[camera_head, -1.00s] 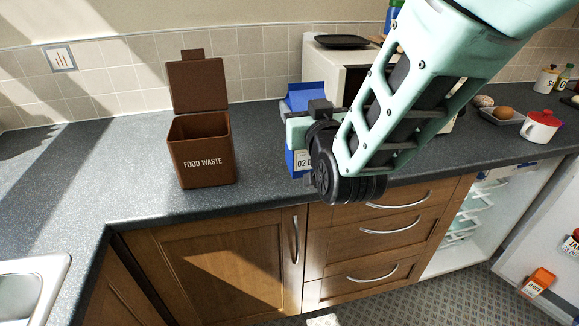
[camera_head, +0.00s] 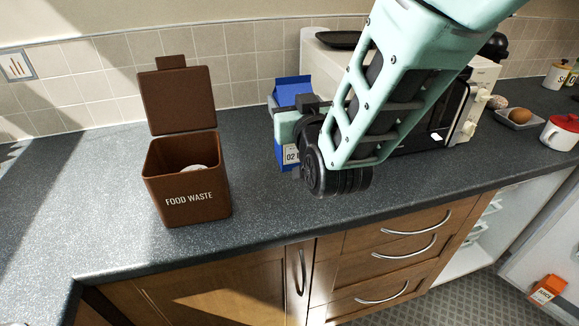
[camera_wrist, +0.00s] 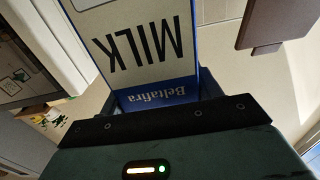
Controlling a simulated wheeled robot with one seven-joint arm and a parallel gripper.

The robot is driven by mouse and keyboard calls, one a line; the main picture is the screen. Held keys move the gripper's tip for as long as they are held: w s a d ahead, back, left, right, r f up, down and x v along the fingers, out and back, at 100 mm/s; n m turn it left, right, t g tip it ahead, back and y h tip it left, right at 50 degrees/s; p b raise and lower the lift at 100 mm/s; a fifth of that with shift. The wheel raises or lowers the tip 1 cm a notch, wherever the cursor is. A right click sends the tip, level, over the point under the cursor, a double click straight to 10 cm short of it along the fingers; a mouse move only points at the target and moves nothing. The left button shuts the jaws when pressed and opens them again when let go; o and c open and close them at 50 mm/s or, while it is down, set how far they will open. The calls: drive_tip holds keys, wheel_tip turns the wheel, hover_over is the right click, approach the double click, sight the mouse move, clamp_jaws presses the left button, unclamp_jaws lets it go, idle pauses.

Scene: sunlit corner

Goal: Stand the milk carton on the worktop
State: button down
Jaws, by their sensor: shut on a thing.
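The milk carton (camera_head: 293,90) is blue and white and upright in the head view, over the worktop (camera_head: 255,185) between the food waste bin and the microwave. My gripper (camera_head: 287,128) is shut on it, across its middle, and hides much of it. In the wrist view the carton (camera_wrist: 140,45) sits between the jaws, its MILK label upside down in the picture. Whether its base touches the worktop I cannot tell.
A brown lidded food waste bin (camera_head: 190,200), lid up, stands to the left with something pale inside. A microwave (camera_head: 410,140) stands behind my arm. A tray (camera_head: 515,122) and a red-lidded white pot (camera_head: 561,133) are at right. The fridge door (camera_head: 545,250) hangs open.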

drive_tip(key=shift+s+f+p, duration=0.1)
drive_tip(key=shift+f+p, duration=0.6)
drive_tip(key=shift+f, duration=3.9)
drive_tip(key=shift+c, duration=1.6)
unclamp_jaws()
